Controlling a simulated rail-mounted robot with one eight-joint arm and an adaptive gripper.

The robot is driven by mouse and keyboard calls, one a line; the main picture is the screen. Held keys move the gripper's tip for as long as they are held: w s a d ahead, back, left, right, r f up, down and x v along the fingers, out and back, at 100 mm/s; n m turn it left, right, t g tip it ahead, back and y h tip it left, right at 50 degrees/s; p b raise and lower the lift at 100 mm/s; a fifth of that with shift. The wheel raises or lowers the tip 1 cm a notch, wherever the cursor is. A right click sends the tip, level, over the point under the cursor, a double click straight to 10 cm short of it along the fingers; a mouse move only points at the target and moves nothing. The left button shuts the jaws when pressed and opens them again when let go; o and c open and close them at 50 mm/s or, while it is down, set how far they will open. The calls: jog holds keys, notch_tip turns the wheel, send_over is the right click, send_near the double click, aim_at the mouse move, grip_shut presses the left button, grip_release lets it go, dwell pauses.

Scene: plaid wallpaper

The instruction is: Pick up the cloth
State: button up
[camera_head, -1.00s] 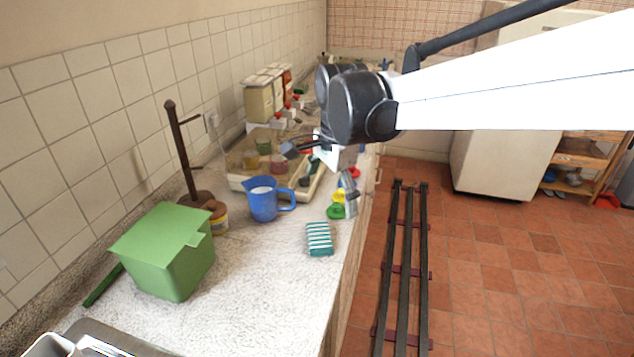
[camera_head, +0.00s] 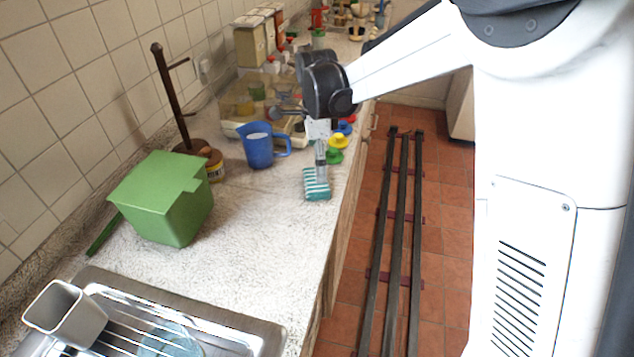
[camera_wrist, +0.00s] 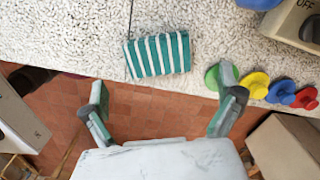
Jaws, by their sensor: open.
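The cloth (camera_head: 315,190) is a small folded piece with teal and white stripes. It lies on the speckled countertop near its front edge. In the wrist view the cloth (camera_wrist: 158,55) lies flat, ahead of and between my fingers but beyond their tips. My gripper (camera_head: 321,168) appears just over the cloth's far side in the head view. In the wrist view my gripper (camera_wrist: 163,95) is open with nothing between its fingers, and the floor shows between them.
A blue jug (camera_head: 258,146), a green lidded box (camera_head: 163,198) and a sink (camera_head: 215,325) are on the counter. Coloured knobs, green (camera_wrist: 212,77), yellow (camera_wrist: 257,84), blue (camera_wrist: 281,91) and red (camera_wrist: 305,97), line the edge by my right finger. Floor rails (camera_head: 385,230) run alongside.

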jog(key=shift+s+f, duration=0.1)
jog(key=shift+f, duration=3.5)
jog(key=c, duration=1.2)
jog(key=shift+r, duration=0.1)
jog(key=shift+r, duration=0.6)
notch_tip(320, 180, up, 3)
jog(key=shift+f, duration=0.2)
jog(key=s+a+r, duration=0.7)
jog(key=s, duration=0.2)
jog(key=shift+a, duration=0.25)
